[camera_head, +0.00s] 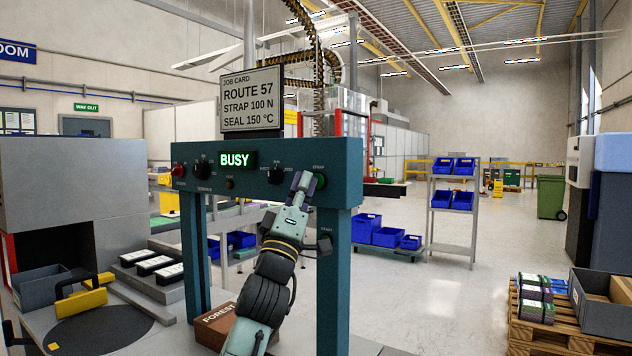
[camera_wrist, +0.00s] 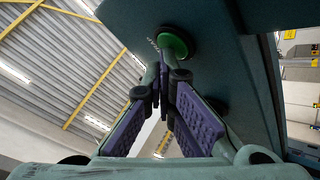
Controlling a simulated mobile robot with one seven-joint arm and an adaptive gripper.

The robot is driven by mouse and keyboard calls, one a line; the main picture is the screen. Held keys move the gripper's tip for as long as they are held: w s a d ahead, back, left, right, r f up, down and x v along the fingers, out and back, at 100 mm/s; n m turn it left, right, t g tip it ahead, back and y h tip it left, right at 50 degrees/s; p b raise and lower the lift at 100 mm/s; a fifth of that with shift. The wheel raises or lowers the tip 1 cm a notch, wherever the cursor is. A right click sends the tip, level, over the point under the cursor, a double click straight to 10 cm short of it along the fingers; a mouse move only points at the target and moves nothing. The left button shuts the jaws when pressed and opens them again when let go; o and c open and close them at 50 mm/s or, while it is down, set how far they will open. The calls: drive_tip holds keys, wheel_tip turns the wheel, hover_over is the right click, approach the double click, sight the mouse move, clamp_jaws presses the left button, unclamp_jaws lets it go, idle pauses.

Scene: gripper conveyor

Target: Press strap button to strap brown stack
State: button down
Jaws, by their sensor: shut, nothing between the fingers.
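The teal strapping arch (camera_head: 262,156) has a lit display reading BUSY (camera_head: 238,160). The green strap button (camera_head: 320,181), labelled STRAP, sits at the right of its panel; it also shows in the wrist view (camera_wrist: 176,44). My gripper (camera_head: 301,180) is shut and empty, its tips at the panel just left of the button in the head view. In the wrist view my gripper (camera_wrist: 163,72) has its tips right by the button's lower edge; I cannot tell whether they touch it. The brown stack (camera_head: 214,322), marked FOREST, lies under the arch, partly hidden by my arm.
A job card (camera_head: 251,99) above the arch reads Route 57, strap 100 N, seal 150 °C. A red button (camera_head: 178,171) and black knobs share the panel. Blue bins (camera_head: 380,232) and a pallet (camera_head: 560,332) stand right.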

idle(0.5)
drive_tip(key=shift+s+a+f, duration=0.1)
drive_tip(key=shift+s+a, duration=0.3)
drive_tip(key=shift+s, duration=0.15)
drive_tip(key=shift+s+a+b, duration=0.3)
drive_tip(key=shift+s+a, duration=0.45)
drive_tip(key=shift+s, duration=0.3)
drive_tip(key=shift+s+a+b, duration=0.3)
drive_tip(key=shift+s+a, duration=0.4)
drive_tip(key=shift+s, duration=0.3)
